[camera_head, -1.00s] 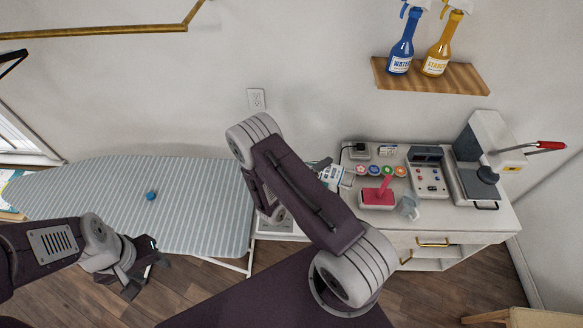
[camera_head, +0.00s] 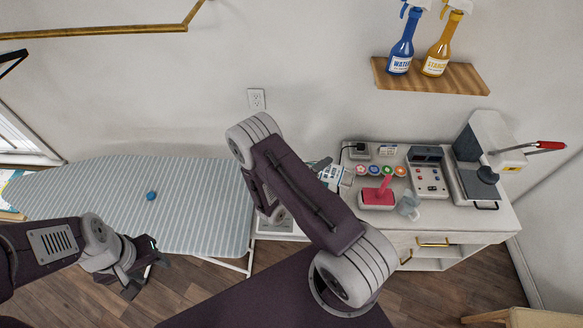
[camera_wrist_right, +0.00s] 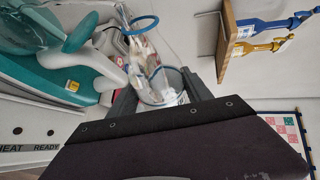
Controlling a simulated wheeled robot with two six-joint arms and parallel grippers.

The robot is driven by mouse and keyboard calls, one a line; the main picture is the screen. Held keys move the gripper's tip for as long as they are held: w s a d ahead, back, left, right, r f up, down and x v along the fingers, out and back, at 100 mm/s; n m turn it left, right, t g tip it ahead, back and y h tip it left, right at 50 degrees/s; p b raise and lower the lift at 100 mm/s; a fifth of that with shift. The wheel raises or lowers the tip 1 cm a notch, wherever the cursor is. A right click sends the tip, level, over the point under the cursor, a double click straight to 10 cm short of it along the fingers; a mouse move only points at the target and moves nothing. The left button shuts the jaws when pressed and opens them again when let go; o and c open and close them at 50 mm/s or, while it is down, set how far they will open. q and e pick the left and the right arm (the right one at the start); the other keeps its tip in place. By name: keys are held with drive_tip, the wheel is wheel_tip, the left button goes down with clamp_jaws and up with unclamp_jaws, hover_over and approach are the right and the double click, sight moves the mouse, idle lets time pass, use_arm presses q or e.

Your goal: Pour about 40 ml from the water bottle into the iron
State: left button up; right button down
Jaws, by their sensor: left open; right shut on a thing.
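My right gripper is shut on a clear, pale bottle with blue rings, which shows between its fingers in the right wrist view (camera_wrist_right: 162,88). A labelled part of it seems to show beside my right arm in the head view (camera_head: 333,175). The teal and white iron (camera_wrist_right: 70,68) is at the left of the right wrist view, close beside the bottle; whether they touch I cannot tell. In the head view the iron is hidden behind my right arm. My left gripper (camera_head: 146,270) is open and empty, in front of the ironing board. The water level is not readable.
The striped ironing board (camera_head: 200,200) holds a small blue object (camera_head: 151,196). A white cabinet (camera_head: 478,222) carries a red-handled tool (camera_head: 377,197), a small jug (camera_head: 409,206) and machines. Blue (camera_head: 402,52) and yellow (camera_head: 440,55) spray bottles stand on a wall shelf (camera_head: 425,78).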

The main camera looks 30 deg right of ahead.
drive_tip(key=shift+s+f+m+y, duration=0.1)
drive_tip(key=shift+f+m+y, duration=0.2)
drive_tip(key=shift+m+y, duration=0.4)
drive_tip(key=shift+a+f+m+t+y, duration=0.15)
drive_tip(key=shift+m+t+y, duration=0.15)
drive_tip(key=shift+m, duration=0.5)
drive_tip(key=shift+w, duration=0.2)
drive_tip(key=shift+w+a+m+t+y, duration=0.3)
drive_tip(key=shift+m+t+y, duration=0.1)
drive_tip(key=shift+m, duration=0.3)
